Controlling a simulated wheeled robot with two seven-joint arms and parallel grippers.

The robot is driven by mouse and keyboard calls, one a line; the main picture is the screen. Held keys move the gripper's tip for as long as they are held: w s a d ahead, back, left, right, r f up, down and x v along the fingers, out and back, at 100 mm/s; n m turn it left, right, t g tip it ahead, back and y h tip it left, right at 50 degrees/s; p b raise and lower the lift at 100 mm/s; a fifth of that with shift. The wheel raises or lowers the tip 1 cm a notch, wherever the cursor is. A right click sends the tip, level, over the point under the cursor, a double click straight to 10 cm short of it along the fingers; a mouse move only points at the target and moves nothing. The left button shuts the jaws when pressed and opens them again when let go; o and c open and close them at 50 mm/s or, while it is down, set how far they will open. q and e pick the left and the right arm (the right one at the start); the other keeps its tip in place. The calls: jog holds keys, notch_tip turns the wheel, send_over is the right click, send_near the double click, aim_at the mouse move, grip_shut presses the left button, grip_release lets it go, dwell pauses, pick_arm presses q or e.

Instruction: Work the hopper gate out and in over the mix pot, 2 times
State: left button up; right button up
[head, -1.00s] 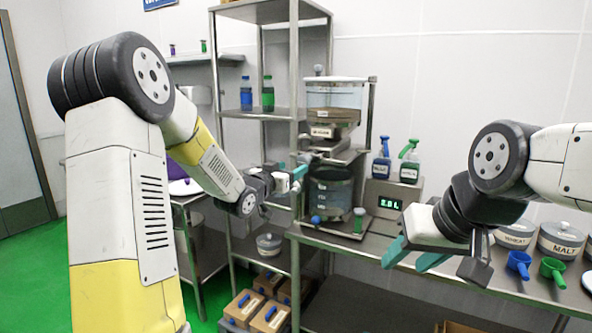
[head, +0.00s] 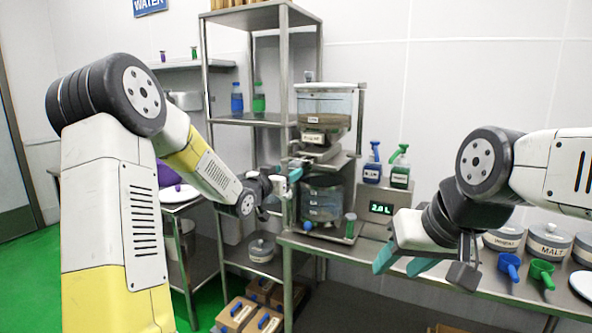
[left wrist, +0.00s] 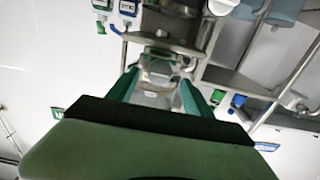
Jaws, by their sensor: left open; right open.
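The clear hopper (head: 326,103) stands on a metal frame above the mix pot (head: 322,197), a clear vessel with a dark rim. The gate (head: 316,156) appears as a flat metal part under the hopper; its exact position is hard to tell. My left gripper (head: 290,180) is open at the left side of the frame, just below gate level. In the left wrist view its teal fingers (left wrist: 160,88) are apart, with shiny metal parts beyond them; contact cannot be told. My right gripper (head: 404,262) is open and empty in front of the bench, right of the pot.
A scale display (head: 381,208) reads 2.0 L beside the pot. Blue (head: 372,165) and green (head: 400,170) spray bottles stand behind it. Blue (head: 510,266) and green (head: 541,272) scoops and a malt tub (head: 549,240) are at right. A shelf rack (head: 254,118) stands behind the left arm.

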aim_at(294, 167)
pick_arm(q)
jog(key=x, duration=0.5)
jog(key=shift+w+d, duration=0.15)
jog(key=shift+w, duration=0.05)
grip_shut()
jog(key=shift+w, duration=0.1)
